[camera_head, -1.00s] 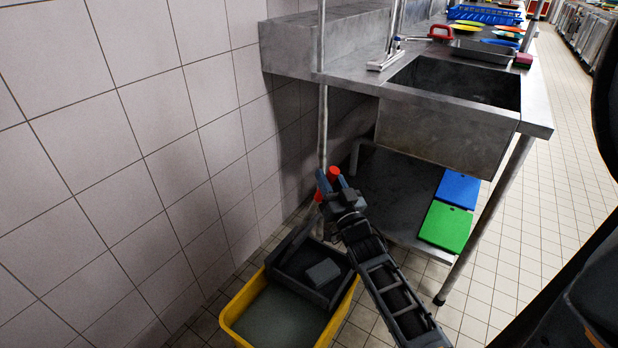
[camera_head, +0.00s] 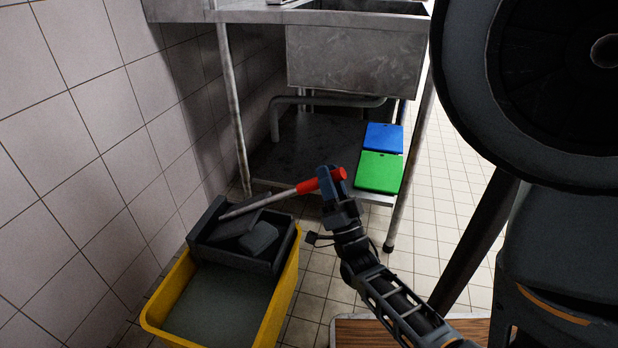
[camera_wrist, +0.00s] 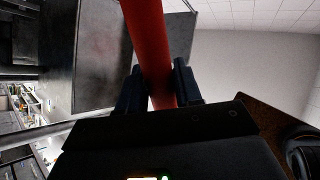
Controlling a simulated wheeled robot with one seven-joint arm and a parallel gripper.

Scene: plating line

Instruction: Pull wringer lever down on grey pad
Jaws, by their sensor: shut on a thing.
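The wringer lever, a metal rod with a red handle (camera_head: 308,185), tilts up to the right from the wringer, its handle end beyond the bucket's right side. My gripper (camera_head: 328,180) is shut on the red handle; in the wrist view the red handle (camera_wrist: 146,40) passes between both fingers. The dark wringer (camera_head: 205,250) sits at the far end of the yellow bucket (camera_head: 292,285). A grey pad (camera_head: 258,238) lies in the wringer, beside a dark plate at the rod's lower end. The pad's underside is hidden.
The steel sink table (camera_head: 350,60) stands behind, with a leg close to the wringer. A green board (camera_head: 379,172) and a blue board (camera_head: 383,137) lie on its lower shelf. A tiled wall is at left. Tiled floor is open at right.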

